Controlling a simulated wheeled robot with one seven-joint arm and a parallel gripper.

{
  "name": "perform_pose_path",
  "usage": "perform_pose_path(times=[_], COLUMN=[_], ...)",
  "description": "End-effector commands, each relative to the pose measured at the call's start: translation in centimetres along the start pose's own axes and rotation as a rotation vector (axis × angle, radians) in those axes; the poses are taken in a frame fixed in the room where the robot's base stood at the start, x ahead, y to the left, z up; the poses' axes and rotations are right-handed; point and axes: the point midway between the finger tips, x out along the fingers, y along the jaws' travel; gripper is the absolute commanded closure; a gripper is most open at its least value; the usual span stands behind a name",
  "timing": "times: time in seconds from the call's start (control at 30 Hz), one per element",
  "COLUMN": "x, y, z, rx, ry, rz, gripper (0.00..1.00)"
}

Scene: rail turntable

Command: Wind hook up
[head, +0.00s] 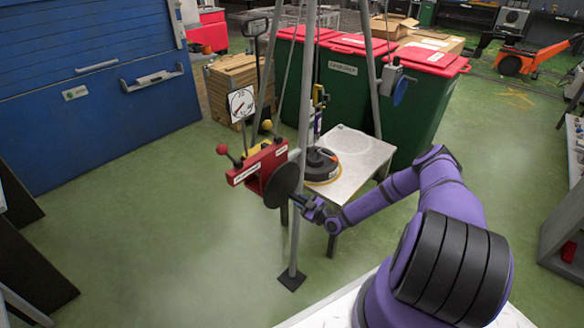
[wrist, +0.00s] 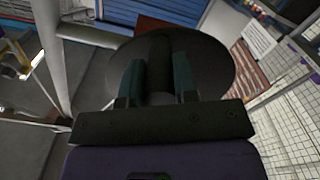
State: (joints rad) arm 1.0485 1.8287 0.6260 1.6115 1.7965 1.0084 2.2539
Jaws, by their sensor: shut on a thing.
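A red winch box (head: 257,163) with white labels and a red-knobbed lever is mounted on a grey tripod leg. A dark round crank disc (head: 284,185) is on its near side and fills the upper wrist view (wrist: 205,62). My gripper (head: 306,204) is at the disc, and in the wrist view its two fingers (wrist: 158,76) are shut on the dark crank handle (wrist: 159,54). A yellow piece, possibly the hook (head: 319,95), hangs between the legs above a dark round load (head: 320,164) on a small table; whether they touch is unclear.
The small grey table (head: 362,150) stands under the tripod. Green bins with red lids (head: 345,90) and a wooden crate (head: 233,85) stand behind. Open green floor lies left of the winch; a tripod leg (head: 297,235) stands close to my gripper.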

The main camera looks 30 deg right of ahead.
Motion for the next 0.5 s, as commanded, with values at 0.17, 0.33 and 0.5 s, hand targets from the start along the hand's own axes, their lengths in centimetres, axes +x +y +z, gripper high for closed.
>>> perform_pose_path(times=[0.17,0.33,0.5], x=[-0.15,-0.08,-0.05], y=[-0.36,-0.21,-0.11], z=[0.14,0.09,0.06], rx=[0.001,0.000,-0.001], ry=[-0.004,-0.002,-0.002], rz=[-0.006,-0.004,-0.002], gripper=[0.63,0.36,0.36])
